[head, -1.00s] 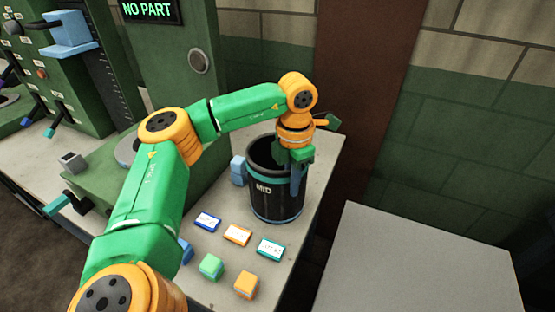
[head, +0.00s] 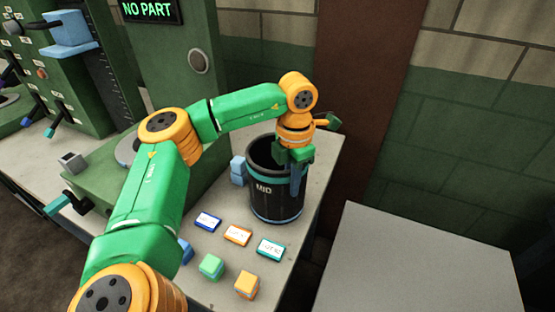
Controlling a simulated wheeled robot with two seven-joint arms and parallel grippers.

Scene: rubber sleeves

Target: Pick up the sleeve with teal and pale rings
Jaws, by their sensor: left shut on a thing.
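The sleeve (head: 268,201) is a large, black, hollow cylinder marked MID. It has a teal ring near its top and a pale ring near its base, and stands upright on the grey bench top. My left gripper (head: 295,178) comes down from above at the right side of its rim and is shut on the sleeve's wall. The fingertips are small and partly dark, so the exact contact is hard to see. My right gripper is not in view.
Several small blocks and labelled tiles (head: 238,235) lie on the bench in front of the sleeve. A blue block (head: 238,169) is close at its left. A green machine (head: 180,75) with a NO PART sign stands behind. An empty pale table (head: 415,270) is at the right.

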